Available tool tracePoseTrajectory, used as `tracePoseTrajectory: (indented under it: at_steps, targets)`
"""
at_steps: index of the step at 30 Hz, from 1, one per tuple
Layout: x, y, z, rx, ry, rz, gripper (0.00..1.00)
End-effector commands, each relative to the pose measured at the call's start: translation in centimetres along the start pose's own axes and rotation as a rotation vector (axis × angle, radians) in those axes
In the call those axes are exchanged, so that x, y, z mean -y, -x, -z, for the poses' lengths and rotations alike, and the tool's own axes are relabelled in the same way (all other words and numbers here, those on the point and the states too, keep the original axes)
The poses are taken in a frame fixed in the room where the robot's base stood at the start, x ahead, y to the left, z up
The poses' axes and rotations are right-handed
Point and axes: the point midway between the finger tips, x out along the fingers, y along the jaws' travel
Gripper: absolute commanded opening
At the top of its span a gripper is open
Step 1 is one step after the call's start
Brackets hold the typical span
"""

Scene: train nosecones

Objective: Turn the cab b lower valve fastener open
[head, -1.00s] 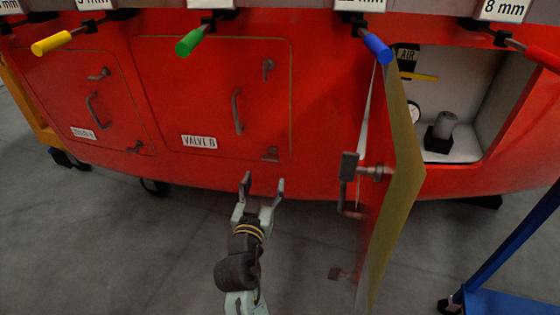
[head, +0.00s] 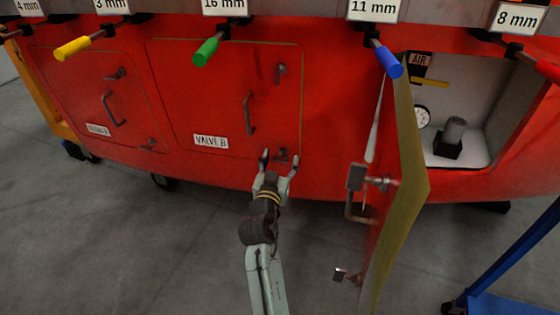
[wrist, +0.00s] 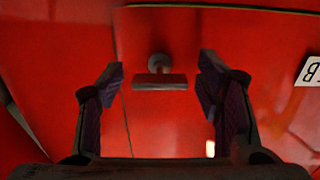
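In the wrist view the lower fastener (wrist: 160,78) shows as a horizontal bar on a round stem, centred ahead of the fingers. My gripper (head: 279,162) is open, just in front of and below the fastener. In the wrist view my gripper (wrist: 161,85) has one finger on each side of the bar, with gaps; no contact shows.
An open door (head: 400,190) with its own latches juts out to the right of my arm. Behind it is the AIR compartment (head: 475,110). Coloured tool handles, such as the green one (head: 206,51), hang above. A blue frame (head: 510,270) stands at lower right.

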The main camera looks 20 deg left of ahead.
Motion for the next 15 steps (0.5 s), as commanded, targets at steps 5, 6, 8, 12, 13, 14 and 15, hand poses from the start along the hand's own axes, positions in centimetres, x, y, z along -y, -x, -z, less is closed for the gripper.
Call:
tracePoseTrajectory:
  at_steps: [5,6,8,12,13,14,15]
  targets:
    - [0.01,0.02,0.0,0.0,0.0,0.0,0.46]
    - [0.01,0.03,0.0,0.0,0.0,0.0,0.43]
    - [0.01,0.03,0.0,0.0,0.0,0.0,0.39]
    - [0.02,0.03,0.0,0.0,0.0,0.0,0.3]
    - [0.02,0.03,-0.01,0.0,0.0,0.0,0.28]
    - [0.02,0.03,-0.01,0.0,0.0,0.0,0.26]
    - [0.02,0.04,0.0,0.0,0.0,0.0,0.23]
